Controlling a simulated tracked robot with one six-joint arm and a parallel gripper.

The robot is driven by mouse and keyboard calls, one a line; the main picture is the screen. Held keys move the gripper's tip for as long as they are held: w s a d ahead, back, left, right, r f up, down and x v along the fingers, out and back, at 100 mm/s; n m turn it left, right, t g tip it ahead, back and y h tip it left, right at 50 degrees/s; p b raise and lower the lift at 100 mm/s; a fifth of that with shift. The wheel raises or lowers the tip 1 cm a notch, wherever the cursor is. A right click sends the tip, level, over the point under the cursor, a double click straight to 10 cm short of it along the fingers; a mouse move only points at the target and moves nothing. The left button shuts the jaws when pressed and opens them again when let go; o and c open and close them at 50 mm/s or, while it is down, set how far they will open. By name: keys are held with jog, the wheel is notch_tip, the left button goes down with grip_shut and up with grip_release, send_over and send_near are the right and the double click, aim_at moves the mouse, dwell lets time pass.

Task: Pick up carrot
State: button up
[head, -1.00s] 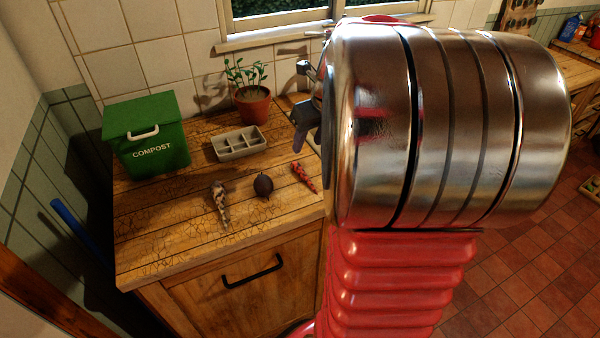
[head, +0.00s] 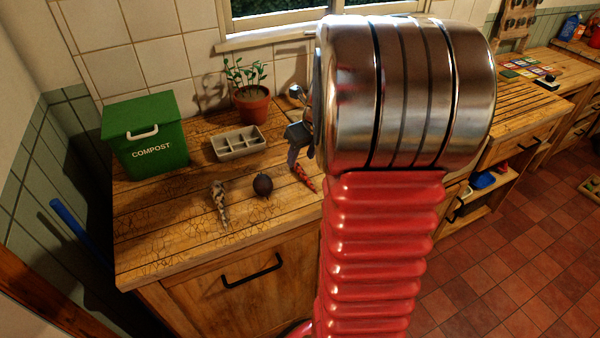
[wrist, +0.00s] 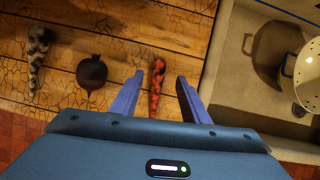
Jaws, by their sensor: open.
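The carrot (head: 303,177) looks like a slim orange-red tapered root with dark blotches, lying on the wooden counter. In the wrist view the carrot (wrist: 157,88) shows between the two blue fingers, closer to the left one. My gripper (wrist: 160,80) is open and empty, pointing down toward it. In the head view my gripper (head: 297,148) is just above the carrot's far end, partly hidden by my arm. I cannot tell the exact height gap.
A dark round root (head: 263,185) and a pale mottled root (head: 220,203) lie left of the carrot. A grey sectioned tray (head: 238,144), a potted plant (head: 251,103) and a green compost bin (head: 146,135) stand behind. A sink (wrist: 232,90) with a white strainer (wrist: 309,75) is at right.

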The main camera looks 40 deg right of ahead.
aim_at(298, 166)
jog(key=x, duration=0.4)
jog(key=shift+a+f, duration=0.1)
jog(key=shift+f, duration=0.3)
jog(key=shift+c, duration=0.3)
grip_shut()
